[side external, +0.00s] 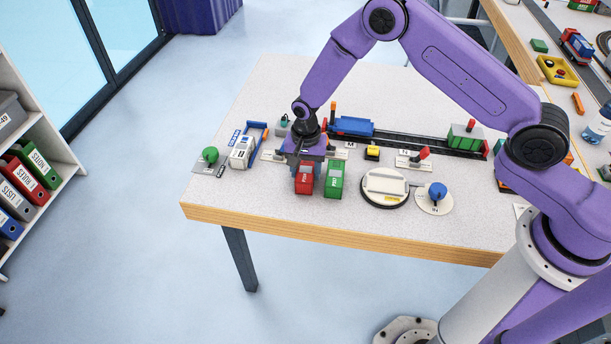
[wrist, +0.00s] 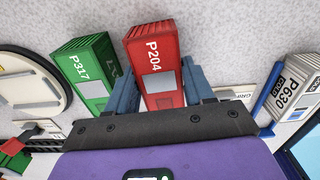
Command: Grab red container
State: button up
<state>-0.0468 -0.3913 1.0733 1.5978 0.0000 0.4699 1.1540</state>
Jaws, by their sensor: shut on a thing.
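The red container (side external: 304,181) stands near the front edge of the table, left of a green container (side external: 334,179). In the wrist view the red container (wrist: 154,65), marked P204, sits between the two blue fingers of my gripper (wrist: 160,88). The fingers press on both its sides, and my gripper (side external: 304,165) is shut on it from above in the side view. The container looks upright; I cannot tell whether it touches the table. The green container (wrist: 86,72), marked P317, is beside the left finger in the wrist view, close to it.
A round white turntable (side external: 385,187) and a blue knob (side external: 438,191) are at the right. Behind runs a track with a blue wagon (side external: 351,126) and a green wagon (side external: 464,138).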

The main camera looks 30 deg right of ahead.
aim_at(306, 169)
jog(key=shift+r, duration=3.55)
